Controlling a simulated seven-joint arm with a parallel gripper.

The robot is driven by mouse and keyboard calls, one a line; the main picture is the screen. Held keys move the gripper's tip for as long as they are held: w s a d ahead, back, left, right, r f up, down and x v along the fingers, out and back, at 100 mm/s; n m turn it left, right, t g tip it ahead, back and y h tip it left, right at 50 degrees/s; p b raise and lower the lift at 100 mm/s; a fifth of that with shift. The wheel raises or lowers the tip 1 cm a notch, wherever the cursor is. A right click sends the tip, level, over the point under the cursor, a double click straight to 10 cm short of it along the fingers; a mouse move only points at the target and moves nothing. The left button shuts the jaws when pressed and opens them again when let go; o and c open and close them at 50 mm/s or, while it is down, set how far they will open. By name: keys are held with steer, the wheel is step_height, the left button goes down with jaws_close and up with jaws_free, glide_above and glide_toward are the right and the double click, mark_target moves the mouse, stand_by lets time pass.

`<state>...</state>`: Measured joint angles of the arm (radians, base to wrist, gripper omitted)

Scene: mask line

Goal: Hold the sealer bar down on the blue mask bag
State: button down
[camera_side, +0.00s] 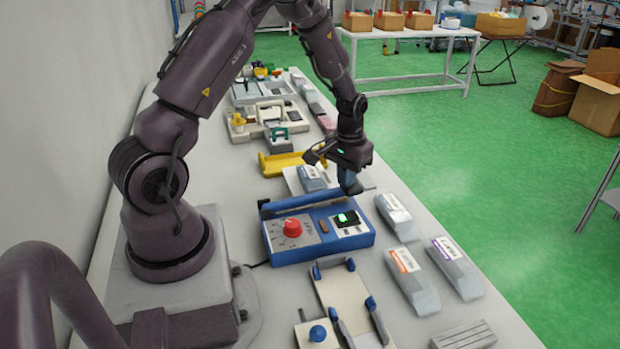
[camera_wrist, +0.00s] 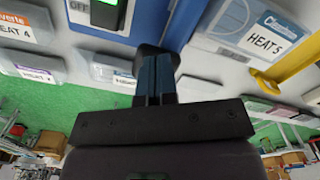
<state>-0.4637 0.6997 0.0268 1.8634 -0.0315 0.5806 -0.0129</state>
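The blue sealer (camera_side: 310,252) stands mid-table with a red knob, a lit green display and a long blue bar (camera_side: 305,206) along its far edge. My gripper (camera_side: 350,187) points down at the bar's right end. In the wrist view my gripper (camera_wrist: 156,75) has its two blue fingers together, their dark tips beside the blue sealer body (camera_wrist: 172,22). Whether the tips touch the bar is unclear. The blue-labelled mask bag (camera_side: 312,178), marked HEAT 5, lies on a pale plate behind the sealer; it also shows in the wrist view (camera_wrist: 262,35).
Other bags lie right of the sealer: one at the back (camera_side: 393,217), an orange-labelled one (camera_side: 412,280) and a purple-labelled one (camera_side: 456,268). A yellow tray (camera_side: 280,165) sits beyond the sealer. A cream fixture with blue corners (camera_side: 340,288) stands in front.

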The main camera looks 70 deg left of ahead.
step_height(320, 180, up, 9)
steer(key=s, duration=0.1)
steer(key=shift+s, duration=0.25)
stand_by(0.7)
step_height(320, 180, up, 5)
stand_by(0.7)
steer(key=s+d+r+m+t, duration=0.2)
steer(key=s+d+r+m, duration=0.1)
steer(key=s+d+r, duration=0.2)
steer(key=s+d+r+m+t, duration=0.3)
steer(key=s+d+r, duration=0.3)
steer(key=s+d, duration=0.3)
steer(key=d, duration=0.4)
steer(key=shift+s+d+r+t, duration=0.2)
steer(key=shift+d+r+t, duration=0.1)
steer(key=shift+d, duration=0.05)
